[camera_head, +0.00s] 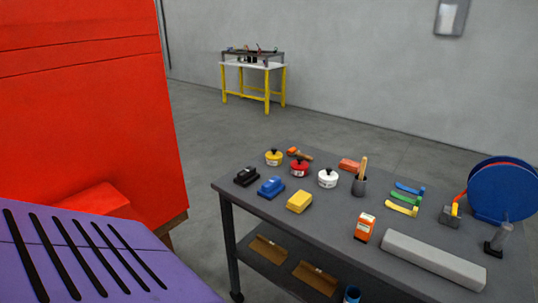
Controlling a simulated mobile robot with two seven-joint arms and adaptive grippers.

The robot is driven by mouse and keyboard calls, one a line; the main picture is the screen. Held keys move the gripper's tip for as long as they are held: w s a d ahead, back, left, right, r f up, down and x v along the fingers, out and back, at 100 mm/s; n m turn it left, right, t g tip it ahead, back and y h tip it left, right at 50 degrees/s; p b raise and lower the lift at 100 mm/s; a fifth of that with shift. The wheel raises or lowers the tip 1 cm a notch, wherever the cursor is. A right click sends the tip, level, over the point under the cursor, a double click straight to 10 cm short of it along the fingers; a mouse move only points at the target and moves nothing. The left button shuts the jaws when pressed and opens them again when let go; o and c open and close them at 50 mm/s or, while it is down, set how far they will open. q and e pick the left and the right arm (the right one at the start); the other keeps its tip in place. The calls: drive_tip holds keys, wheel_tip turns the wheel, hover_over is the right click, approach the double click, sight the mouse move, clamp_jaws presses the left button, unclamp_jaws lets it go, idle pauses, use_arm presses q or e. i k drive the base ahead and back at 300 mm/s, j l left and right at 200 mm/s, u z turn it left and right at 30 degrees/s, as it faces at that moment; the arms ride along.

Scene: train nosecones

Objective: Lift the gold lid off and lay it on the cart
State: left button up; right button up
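The grey cart (400,247) stands at the lower right with many items on its top. A round pot (274,162) with a gold-yellow top, the gold lid (274,156), and a black knob sits near the cart's back left corner. The lid appears to rest on the pot; the seam is too small to make out. Beside it are a similar red pot (299,168) and a white pot (328,178), each with a black knob. Neither of my grippers is in view.
A purple slotted body (150,245) and a tall red body (90,100) fill the left. A black and a blue block and a yellow block (300,202) lie near the pots. A grey bar (434,260) lies along the cart's front right. A yellow-legged table (254,66) stands behind.

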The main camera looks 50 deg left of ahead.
sight(273, 154)
drive_tip(key=u, duration=1.45)
